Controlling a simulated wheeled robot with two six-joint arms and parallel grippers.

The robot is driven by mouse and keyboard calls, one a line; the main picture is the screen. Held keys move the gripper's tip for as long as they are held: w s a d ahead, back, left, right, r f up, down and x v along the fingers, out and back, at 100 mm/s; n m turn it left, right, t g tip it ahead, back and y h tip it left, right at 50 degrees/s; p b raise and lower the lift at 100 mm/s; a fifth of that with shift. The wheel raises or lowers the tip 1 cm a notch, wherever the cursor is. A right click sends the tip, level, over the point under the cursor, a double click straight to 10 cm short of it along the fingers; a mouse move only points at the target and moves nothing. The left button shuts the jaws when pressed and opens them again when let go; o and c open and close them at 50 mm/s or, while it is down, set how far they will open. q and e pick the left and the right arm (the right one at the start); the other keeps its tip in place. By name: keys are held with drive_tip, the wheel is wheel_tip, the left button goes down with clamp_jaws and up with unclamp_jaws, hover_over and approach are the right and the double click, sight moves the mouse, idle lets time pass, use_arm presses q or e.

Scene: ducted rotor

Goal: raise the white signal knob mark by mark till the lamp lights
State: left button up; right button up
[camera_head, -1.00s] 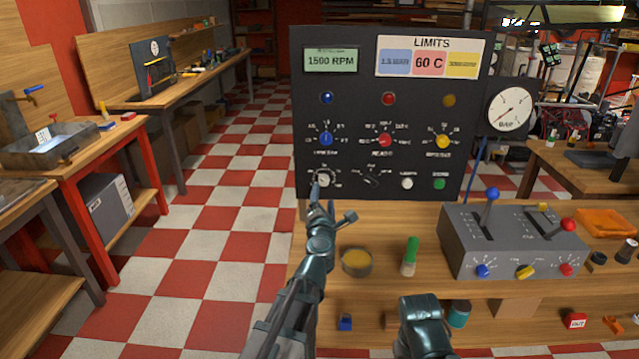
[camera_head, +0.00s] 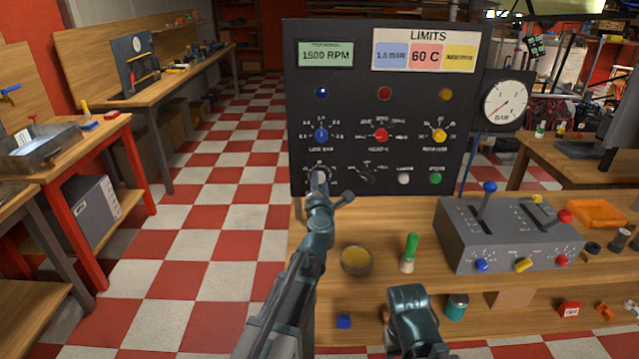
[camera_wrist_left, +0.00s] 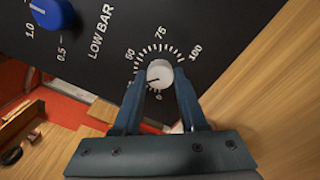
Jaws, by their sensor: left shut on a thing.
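The white signal knob (camera_wrist_left: 160,73) sits on a dial marked up to 100, low on the left of the dark panel (camera_head: 470,120). A dark line on its face points left and slightly down, below the 50 mark; the left finger hides nearby marks. My left gripper (camera_wrist_left: 159,88) is shut on the knob, one finger on each side. In the head view the left gripper (camera_head: 319,186) hides most of the knob. The panel carries a blue lamp (camera_head: 321,93), a red lamp (camera_head: 384,93) and an amber lamp (camera_head: 445,94); none clearly glows. My right gripper's fingers do not show.
A blue selector knob (camera_head: 321,134) sits just above the dial. On the bench stand a yellow-filled dish (camera_head: 356,260), a green-topped item (camera_head: 409,252) and a grey lever box (camera_head: 510,238). My right arm shows at the bottom. The checkered floor on the left is clear.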

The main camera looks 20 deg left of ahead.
use_arm(q)
clamp_jaws()
drive_tip(key=shift+m, duration=2.4)
drive_tip(key=o, duration=0.9)
unclamp_jaws()
drive_tip(key=shift+s, duration=0.1)
